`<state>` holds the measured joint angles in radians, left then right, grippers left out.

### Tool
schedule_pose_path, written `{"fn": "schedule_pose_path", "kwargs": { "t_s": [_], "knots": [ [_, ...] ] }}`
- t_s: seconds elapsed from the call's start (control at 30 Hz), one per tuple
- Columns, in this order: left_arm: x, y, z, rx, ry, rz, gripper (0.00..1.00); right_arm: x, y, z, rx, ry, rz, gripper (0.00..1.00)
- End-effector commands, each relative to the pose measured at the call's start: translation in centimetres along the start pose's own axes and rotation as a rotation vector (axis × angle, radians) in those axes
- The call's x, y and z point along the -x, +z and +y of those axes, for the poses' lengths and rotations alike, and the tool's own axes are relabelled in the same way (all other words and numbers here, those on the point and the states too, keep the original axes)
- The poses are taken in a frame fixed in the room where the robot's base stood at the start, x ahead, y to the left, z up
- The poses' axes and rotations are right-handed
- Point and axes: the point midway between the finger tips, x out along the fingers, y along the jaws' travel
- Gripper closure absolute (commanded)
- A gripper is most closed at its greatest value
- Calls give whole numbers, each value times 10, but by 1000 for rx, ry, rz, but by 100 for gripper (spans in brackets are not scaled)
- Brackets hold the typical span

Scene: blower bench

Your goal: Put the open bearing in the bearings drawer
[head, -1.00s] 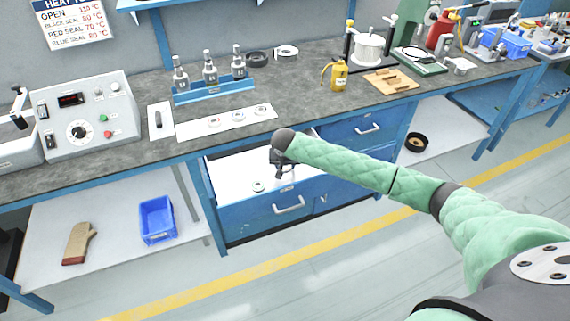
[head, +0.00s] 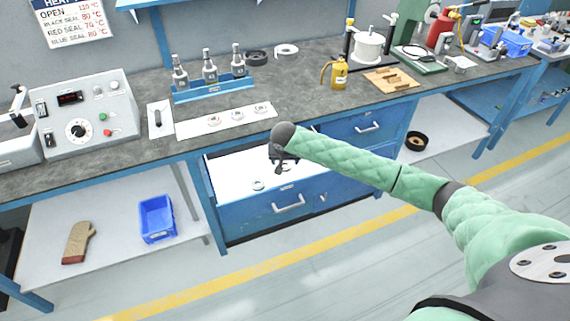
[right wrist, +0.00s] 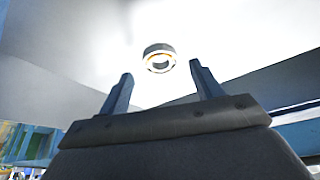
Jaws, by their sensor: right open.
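A bearing (head: 258,185) lies flat on the white floor of the pulled-out drawer (head: 262,217), towards its left side. In the right wrist view the bearing (right wrist: 160,58) is a metal ring with a yellowish inner band, ahead of the fingertips and apart from them. My right gripper (head: 283,165) is over the drawer, to the right of the bearing. Its two fingers (right wrist: 163,88) are spread, with nothing between them. My left gripper is not in view.
Several bearing-like rings lie on a white mat (head: 190,128) on the bench. A blue stand (head: 213,91) with spindles is behind it. The drawer's front wall and the bench edge border the gripper's space. A blue bin (head: 157,218) and a glove (head: 79,243) are on the lower shelf.

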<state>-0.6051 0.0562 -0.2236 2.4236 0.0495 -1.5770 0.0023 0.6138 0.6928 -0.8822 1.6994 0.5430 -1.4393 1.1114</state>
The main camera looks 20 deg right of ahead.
Motion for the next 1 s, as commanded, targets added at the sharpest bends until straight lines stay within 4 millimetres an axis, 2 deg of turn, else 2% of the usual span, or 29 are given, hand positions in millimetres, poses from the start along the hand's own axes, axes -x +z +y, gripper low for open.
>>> {"fn": "schedule_pose_path", "kwargs": {
  "t_s": [0.3, 0.5, 0.67, 1.0],
  "knots": [
    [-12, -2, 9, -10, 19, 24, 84, 61, 0, -1, 1, -2, 2, 35],
    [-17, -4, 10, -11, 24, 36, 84, 84, 0, 0, 0, 0, 0, 35],
    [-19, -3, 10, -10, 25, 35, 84, 92, 0, 0, 0, 0, 0, 35],
    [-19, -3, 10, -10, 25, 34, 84, 93, 0, 0, 0, 0, 0, 35]
  ]
}}
